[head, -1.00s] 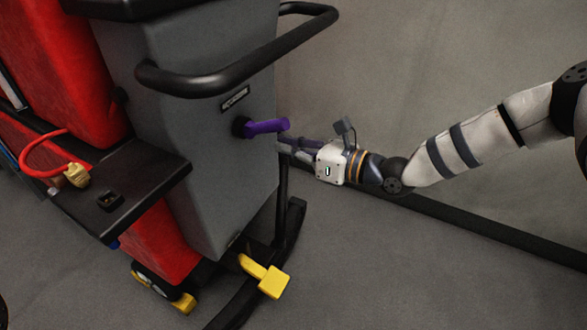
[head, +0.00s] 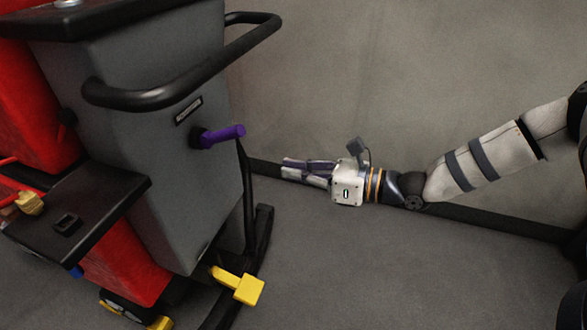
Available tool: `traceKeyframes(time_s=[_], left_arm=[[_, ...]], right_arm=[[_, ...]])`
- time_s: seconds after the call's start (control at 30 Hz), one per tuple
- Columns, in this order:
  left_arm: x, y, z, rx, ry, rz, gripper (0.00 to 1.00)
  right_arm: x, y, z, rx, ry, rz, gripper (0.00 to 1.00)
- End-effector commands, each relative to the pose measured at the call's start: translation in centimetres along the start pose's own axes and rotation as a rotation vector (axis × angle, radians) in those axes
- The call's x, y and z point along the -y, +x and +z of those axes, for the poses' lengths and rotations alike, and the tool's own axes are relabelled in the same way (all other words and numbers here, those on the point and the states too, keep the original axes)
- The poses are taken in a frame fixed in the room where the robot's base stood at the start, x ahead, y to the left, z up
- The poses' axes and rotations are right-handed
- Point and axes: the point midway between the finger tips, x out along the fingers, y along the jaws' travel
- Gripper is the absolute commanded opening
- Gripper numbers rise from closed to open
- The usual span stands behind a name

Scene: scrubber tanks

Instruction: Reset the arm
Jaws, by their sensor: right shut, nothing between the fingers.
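My right arm (head: 480,165) comes in from the right. Its gripper (head: 287,168) points left toward the scrubber, with its fingers shut and nothing held. The fingertips are clear of the purple handle (head: 225,136), with a visible gap to its right and below. The purple handle sticks out to the right from the grey tank (head: 150,140) of the scrubber. My left gripper does not show.
A black push bar (head: 185,95) juts from the tank above the handle. A yellow pedal (head: 248,289) sits low at the scrubber's base. A black shelf (head: 110,195) and red body (head: 125,255) are at left. Open floor (head: 400,280) lies below the arm, with a wall behind.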

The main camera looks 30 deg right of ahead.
Motion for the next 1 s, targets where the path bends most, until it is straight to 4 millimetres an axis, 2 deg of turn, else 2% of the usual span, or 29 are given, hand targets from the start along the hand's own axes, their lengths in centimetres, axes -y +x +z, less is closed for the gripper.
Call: traceKeyframes(time_s=[0.17, 0.23, 0.27, 0.37, 0.4, 0.47, 0.5, 0.57, 0.63, 0.67, 0.7, 0.73, 0.8, 0.9, 1.0], left_arm=[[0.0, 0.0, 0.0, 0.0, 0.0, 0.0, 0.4], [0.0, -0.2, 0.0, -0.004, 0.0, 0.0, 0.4], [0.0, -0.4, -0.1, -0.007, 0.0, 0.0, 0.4], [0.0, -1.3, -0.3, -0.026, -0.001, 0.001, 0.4], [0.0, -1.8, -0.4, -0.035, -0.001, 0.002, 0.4], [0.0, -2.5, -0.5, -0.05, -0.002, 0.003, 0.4], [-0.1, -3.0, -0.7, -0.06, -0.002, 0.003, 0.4], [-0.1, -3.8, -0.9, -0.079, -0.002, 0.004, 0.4], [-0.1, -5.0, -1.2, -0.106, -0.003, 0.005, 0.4], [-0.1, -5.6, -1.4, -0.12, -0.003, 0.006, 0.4], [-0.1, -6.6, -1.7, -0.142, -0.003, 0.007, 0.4], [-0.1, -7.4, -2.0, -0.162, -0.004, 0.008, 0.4], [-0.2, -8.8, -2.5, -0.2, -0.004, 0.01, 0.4], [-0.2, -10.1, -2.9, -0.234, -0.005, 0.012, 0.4], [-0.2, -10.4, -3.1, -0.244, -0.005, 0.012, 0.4]], right_arm=[[-0.1, 0.1, -0.1, -0.004, -0.001, 0.004, 0.0], [-1.4, 0.3, -1.0, -0.043, -0.015, 0.041, 0.0], [-2.6, 0.4, -1.8, -0.079, -0.029, 0.074, 0.0], [-8.9, -0.1, -6.7, -0.274, -0.115, 0.262, 0.0], [-11.9, -1.1, -9.2, -0.373, -0.167, 0.361, 0.0], [-16.1, -3.6, -12.9, -0.519, -0.259, 0.517, 0.0], [-18.5, -5.8, -15.2, -0.613, -0.331, 0.625, 0.0], [-21.6, -9.9, -18.2, -0.749, -0.459, 0.8, 0.0], [-24.0, -15.8, -21.0, -0.89, -0.655, 1.029, 0.0], [-24.6, -18.5, -21.9, -0.941, -0.76, 1.137, 0.0], [-24.9, -22.1, -22.6, -0.991, -0.923, 1.292, 0.0], [-24.8, -24.6, -22.8, -1.009, -1.069, 1.414, 0.0], [-24.0, -28.0, -22.6, -0.976, -1.377, 1.632, 0.0], [-23.8, -29.5, -22.0, -0.838, -1.681, 1.807, 0.0], [-24.2, -29.7, -21.7, -0.728, -1.823, 1.872, 0.0]])
